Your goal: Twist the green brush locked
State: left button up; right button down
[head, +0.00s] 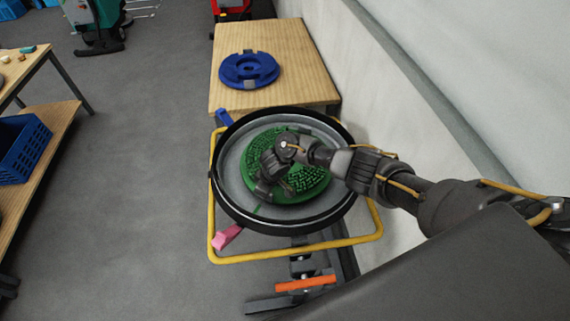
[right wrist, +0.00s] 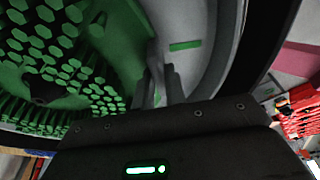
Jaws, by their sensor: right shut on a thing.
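The green brush (head: 312,178) is a round disc with a bristled, dotted face. It lies inside a grey round housing with a black rim (head: 345,130). My right gripper (head: 263,190) reaches in from the right, over the brush's left front part. In the right wrist view the brush (right wrist: 75,50) fills the left, and my right gripper (right wrist: 160,88) is shut at its edge; what lies between the fingertips is hard to see. A green mark (right wrist: 185,45) shows on the grey housing just beyond the fingers. My left gripper is not in view.
A yellow tube frame (head: 212,225) surrounds the housing. A pink piece (head: 228,236) and a blue handle (head: 223,117) stick out at its left. A blue disc (head: 236,71) lies on the wooden table (head: 290,45) behind. A pale wall (head: 385,90) runs close on the right.

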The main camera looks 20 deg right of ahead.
jog(key=shift+w+a, duration=0.15)
jog(key=c, duration=1.4)
grip_release()
jog(key=shift+w, duration=0.1)
jog(key=shift+o, duration=0.2)
jog(key=shift+s+f, duration=0.15)
jog(key=shift+s, duration=0.05)
jog(key=v, duration=1.1)
jog(key=shift+w, duration=0.2)
